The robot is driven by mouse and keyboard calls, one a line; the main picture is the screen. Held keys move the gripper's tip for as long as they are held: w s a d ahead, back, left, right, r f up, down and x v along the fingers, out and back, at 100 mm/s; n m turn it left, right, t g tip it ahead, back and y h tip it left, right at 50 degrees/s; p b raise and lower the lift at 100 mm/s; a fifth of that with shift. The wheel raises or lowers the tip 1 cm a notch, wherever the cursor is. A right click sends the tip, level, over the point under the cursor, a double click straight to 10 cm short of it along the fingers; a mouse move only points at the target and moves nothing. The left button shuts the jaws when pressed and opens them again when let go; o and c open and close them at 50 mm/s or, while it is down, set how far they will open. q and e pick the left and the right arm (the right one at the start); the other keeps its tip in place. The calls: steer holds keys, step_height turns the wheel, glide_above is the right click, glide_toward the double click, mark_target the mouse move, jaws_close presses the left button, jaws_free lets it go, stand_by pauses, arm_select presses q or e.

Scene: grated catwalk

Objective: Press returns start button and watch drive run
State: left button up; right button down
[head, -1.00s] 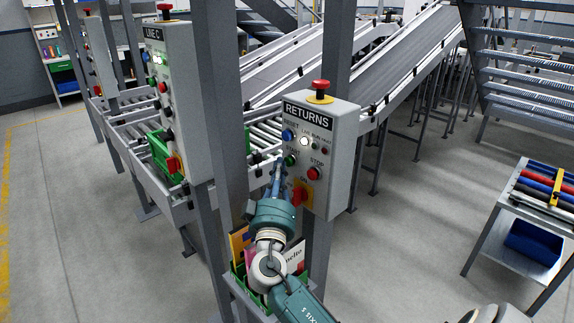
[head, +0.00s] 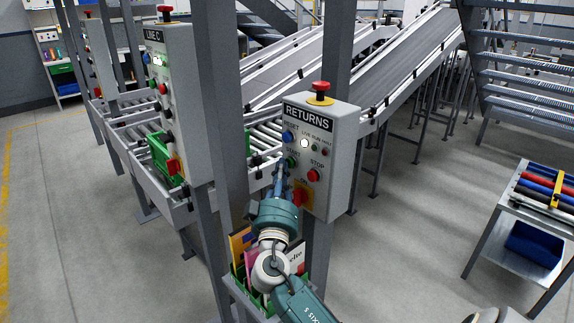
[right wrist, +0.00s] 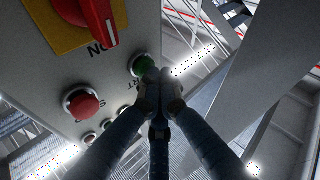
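The grey RETURNS control box (head: 345,125) is mounted on a post in the middle of the head view. Its green START button (head: 291,161) sits above and left of the red STOP button (head: 313,175). My right gripper (head: 281,166) is in front of the box with its fingers together and empty, tips at the START button. In the right wrist view the closed fingertips (right wrist: 154,82) overlap the lower edge of the green button (right wrist: 142,65); I cannot tell whether they press it. A white lamp (head: 304,142) is lit. My left gripper is not in view.
A red emergency stop (head: 320,88) tops the box, and a red rotary switch (head: 299,195) is below the buttons. The LINE C box (head: 180,100) stands left. Inclined conveyors (head: 390,60) run behind.

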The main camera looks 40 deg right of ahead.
steer(key=shift+d, duration=0.5)
steer(key=shift+a, duration=0.1)
stand_by(0.5)
steer(key=shift+s+a+b, duration=0.1)
steer(key=shift+a+b, duration=0.6)
steer(key=shift+a, duration=0.4)
